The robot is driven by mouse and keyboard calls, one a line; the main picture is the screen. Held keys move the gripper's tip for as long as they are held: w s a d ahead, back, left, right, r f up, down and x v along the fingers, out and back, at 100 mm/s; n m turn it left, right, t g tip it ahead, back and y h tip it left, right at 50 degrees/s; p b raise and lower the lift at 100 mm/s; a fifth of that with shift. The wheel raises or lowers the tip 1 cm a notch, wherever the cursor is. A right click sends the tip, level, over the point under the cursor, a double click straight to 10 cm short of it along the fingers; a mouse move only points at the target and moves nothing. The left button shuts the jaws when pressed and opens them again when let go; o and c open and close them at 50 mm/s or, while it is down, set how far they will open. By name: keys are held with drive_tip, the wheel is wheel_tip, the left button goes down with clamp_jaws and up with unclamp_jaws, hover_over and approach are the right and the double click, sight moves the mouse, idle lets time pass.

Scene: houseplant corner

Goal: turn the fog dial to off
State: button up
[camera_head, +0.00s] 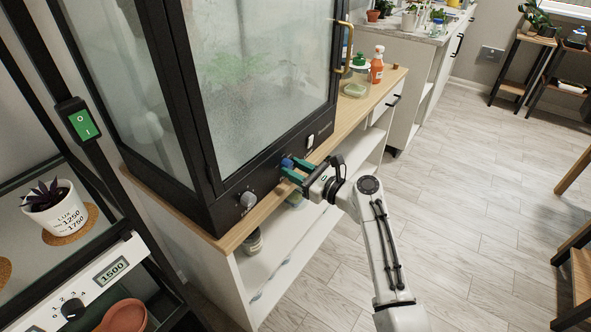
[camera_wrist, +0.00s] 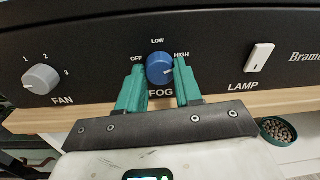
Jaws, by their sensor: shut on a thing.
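The fog dial (camera_wrist: 160,68) is a round blue knob on the black front panel of the glass cabinet, with OFF at left, LOW on top and HIGH at right. A pale pointer mark seems to show on its right side, toward HIGH. In the head view the dial (camera_head: 287,162) is mostly covered by my gripper (camera_head: 291,170). My gripper's green fingers stand on the left and right of the knob in the wrist view (camera_wrist: 159,75), shut on it.
The grey fan knob (camera_wrist: 41,79) is left of the fog dial, and the white lamp switch (camera_wrist: 259,57) is right. The wooden shelf edge (camera_head: 262,212) runs just below the panel. A spray bottle (camera_head: 377,65) and a jar (camera_head: 356,78) stand farther right.

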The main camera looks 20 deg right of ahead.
drive_tip(key=shift+n, duration=0.3)
drive_tip(key=n+b, duration=0.2)
drive_tip(key=n, duration=0.1)
drive_tip(key=shift+f, duration=0.2)
drive_tip(key=shift+f+n+g+y+b, duration=0.15)
drive_tip(key=shift+n+y+b, duration=0.2)
drive_tip(key=shift+n+b, duration=5.3)
drive_tip(key=shift+r+n+g+y+b, duration=0.15)
drive_tip(key=shift+n+y+b, duration=0.2)
drive_tip(key=shift+n+b, duration=5.25)
drive_tip(key=n+p, duration=0.2)
drive_tip(key=n, duration=0.1)
drive_tip(key=o, duration=1)
drive_tip(key=shift+d+r, duration=0.1)
drive_tip(key=shift+o, duration=0.2)
drive_tip(key=p+v, duration=0.2)
drive_tip(key=v, duration=0.8)
drive_tip(key=shift+s+d+p, duration=0.25)
drive_tip(key=shift+s+p, duration=0.05)
drive_tip(key=shift+p, duration=0.05)
